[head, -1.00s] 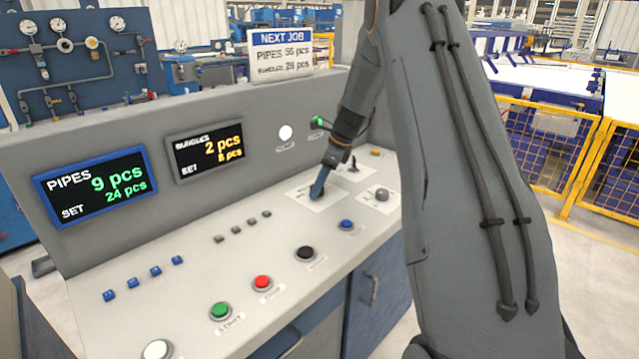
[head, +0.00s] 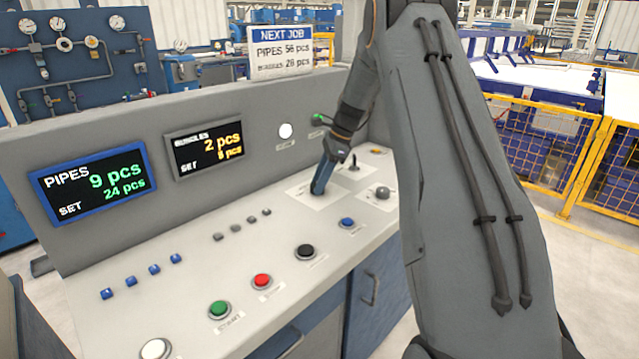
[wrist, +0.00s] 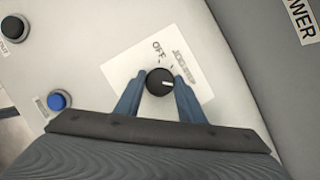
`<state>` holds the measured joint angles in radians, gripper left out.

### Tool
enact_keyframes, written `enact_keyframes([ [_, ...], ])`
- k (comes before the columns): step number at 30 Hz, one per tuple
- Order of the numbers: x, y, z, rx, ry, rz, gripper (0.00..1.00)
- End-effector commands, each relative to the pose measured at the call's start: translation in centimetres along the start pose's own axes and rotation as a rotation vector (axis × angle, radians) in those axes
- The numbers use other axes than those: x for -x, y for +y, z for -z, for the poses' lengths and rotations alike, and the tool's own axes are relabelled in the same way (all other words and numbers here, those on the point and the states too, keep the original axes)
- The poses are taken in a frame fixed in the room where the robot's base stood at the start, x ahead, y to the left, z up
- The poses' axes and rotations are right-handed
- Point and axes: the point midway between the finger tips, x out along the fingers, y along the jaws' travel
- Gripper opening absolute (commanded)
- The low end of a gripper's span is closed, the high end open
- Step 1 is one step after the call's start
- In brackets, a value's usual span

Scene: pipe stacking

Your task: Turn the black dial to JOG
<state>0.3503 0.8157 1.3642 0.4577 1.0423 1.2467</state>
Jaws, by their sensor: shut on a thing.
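The black dial (wrist: 160,82) sits on a white label plate (wrist: 118,68) between the two blue fingers of my gripper (head: 317,192). The fingers are shut on it from both sides. Its white pointer mark faces right in the wrist view. The word OFF is printed above the dial, and JOG is to the upper right. Another word beside JOG is too blurred to read. In the head view my fingers hide the dial, and they reach down to the plate on the sloping console.
A blue button (wrist: 59,100) and a black button (wrist: 14,28) lie left of the dial in the wrist view. In the head view a grey knob (head: 382,193) and a small lever (head: 354,163) are close right of my gripper. The console's upright panel (head: 240,192) rises behind.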

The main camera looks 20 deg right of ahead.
Motion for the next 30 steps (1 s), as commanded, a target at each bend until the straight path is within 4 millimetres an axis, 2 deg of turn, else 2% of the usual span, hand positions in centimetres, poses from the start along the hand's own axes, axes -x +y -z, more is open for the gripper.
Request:
enact_keyframes([
  [18,-0.14,-0.59,-0.12,0.545,0.001,-0.221,0.13],
  [30,-0.09,-0.73,-0.30,0.840,0.003,-0.342,0.13],
])
